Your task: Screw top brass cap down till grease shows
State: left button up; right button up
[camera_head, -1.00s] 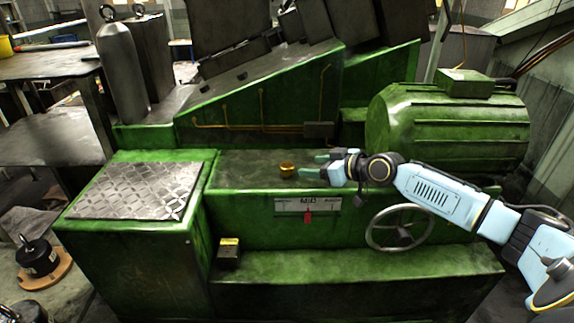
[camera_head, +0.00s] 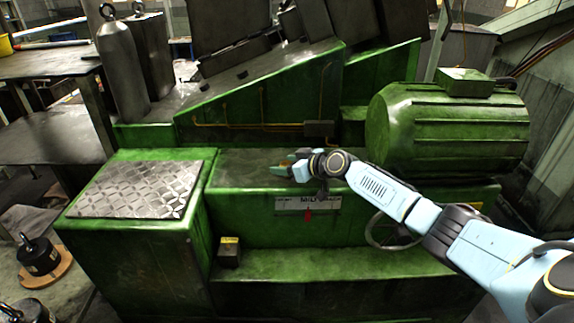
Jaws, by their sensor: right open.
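The brass cap (camera_head: 287,162) sits on the flat green top of the machine, above the plate with a red marker. It is small and mostly hidden behind the fingers, with only a little of it showing. My right gripper (camera_head: 280,168) reaches in from the right and is open, its greenish fingers at the cap. I cannot tell whether they touch it. No grease can be made out. My left gripper is not in view.
A handwheel (camera_head: 385,232) on the machine's front is partly behind my right arm. A large green motor (camera_head: 447,125) stands behind the arm. The sloped green housing (camera_head: 270,100) with copper pipes rises behind the cap. The chequered plate (camera_head: 138,190) at left is clear.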

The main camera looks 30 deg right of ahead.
jog(key=c, duration=1)
